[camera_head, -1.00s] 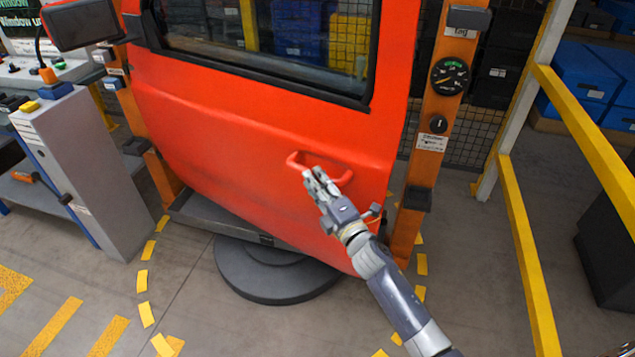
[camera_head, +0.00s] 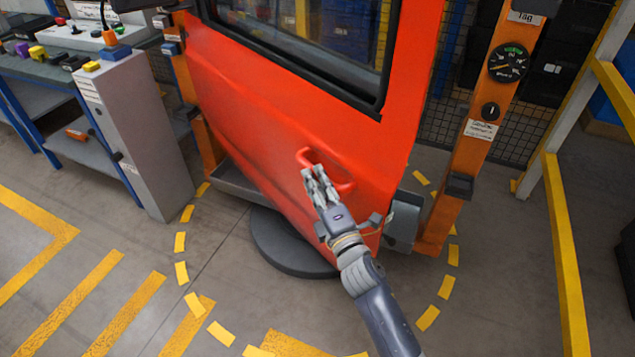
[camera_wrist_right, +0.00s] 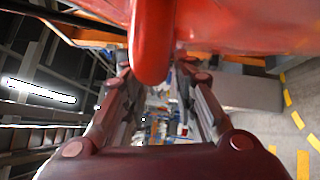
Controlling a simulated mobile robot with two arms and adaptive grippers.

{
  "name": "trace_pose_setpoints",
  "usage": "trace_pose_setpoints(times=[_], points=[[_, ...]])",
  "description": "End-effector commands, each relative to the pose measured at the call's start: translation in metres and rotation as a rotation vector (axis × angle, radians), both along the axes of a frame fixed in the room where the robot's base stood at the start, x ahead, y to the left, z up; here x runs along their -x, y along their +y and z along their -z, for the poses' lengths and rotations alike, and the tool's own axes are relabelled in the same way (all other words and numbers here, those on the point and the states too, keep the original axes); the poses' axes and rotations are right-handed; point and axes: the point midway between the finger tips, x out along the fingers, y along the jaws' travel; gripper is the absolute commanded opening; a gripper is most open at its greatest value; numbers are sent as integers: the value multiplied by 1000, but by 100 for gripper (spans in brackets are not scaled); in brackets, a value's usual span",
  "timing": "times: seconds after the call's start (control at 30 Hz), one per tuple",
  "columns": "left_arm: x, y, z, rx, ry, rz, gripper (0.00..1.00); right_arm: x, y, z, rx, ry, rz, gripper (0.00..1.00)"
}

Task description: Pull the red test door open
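The red test door (camera_head: 270,120) stands ajar in the head view. Its free right edge is away from the orange post, and a grey latch block (camera_head: 404,220) shows in the gap. The red handle (camera_head: 340,186) is a loop low on the door near that edge. My right gripper (camera_head: 316,178) is at the handle, coming from below. In the right wrist view the handle (camera_wrist_right: 153,45) lies between the two fingers, which sit close on both sides of it. My left gripper is not in view.
An orange post (camera_head: 478,130) with a gauge (camera_head: 508,62) stands right of the door. A yellow rail (camera_head: 566,250) is farther right. A grey cabinet (camera_head: 145,140) and workbench (camera_head: 50,70) are at left. Floor inside the dashed yellow arc (camera_head: 181,272) is clear.

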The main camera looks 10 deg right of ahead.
Motion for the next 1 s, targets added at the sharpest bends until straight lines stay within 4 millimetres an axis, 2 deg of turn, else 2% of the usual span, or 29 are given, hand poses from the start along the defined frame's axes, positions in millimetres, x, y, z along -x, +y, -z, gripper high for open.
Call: trace_pose_setpoints(times=[0.47, 0.57, 1.0], points=[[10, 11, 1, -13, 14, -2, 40, 6, -1, 2, 1, 2, -1, 40], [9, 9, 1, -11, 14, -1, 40, 17, -3, 4, 2, 3, 0, 40], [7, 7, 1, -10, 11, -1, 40, 93, -19, 15, 0, 3, 0, 40]])
